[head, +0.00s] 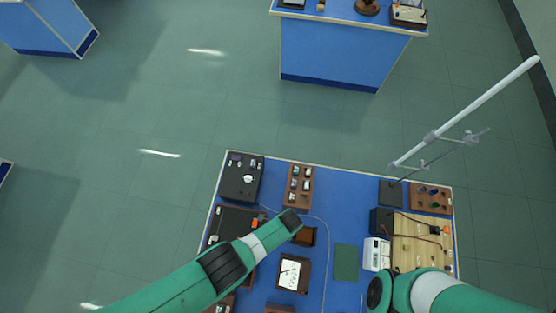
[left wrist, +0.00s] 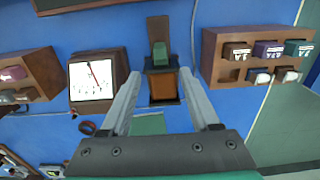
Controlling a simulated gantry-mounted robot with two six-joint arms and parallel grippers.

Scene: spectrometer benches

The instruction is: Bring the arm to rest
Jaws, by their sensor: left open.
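My left arm (head: 250,245) reaches over the blue bench from the left in the head view, and its gripper is hidden there under the arm's end. In the left wrist view my left gripper (left wrist: 163,76) is open, its two grey fingers spread with nothing held between them. Past the fingers is a dark wooden stand (left wrist: 157,28) with a green block (left wrist: 160,53) and an orange-brown block (left wrist: 163,88). Whether the fingers touch the stand I cannot tell. My right arm (head: 420,290) shows at the bottom right of the head view; its gripper is out of sight.
A dial meter (left wrist: 91,80) stands left of the fingers, with a wooden rack (left wrist: 40,68) beyond it. Another wooden rack (left wrist: 222,70) of labelled blocks is at right. A rod stand (head: 465,112) rises at the bench's far right. Green floor (head: 160,110) lies open beyond the bench.

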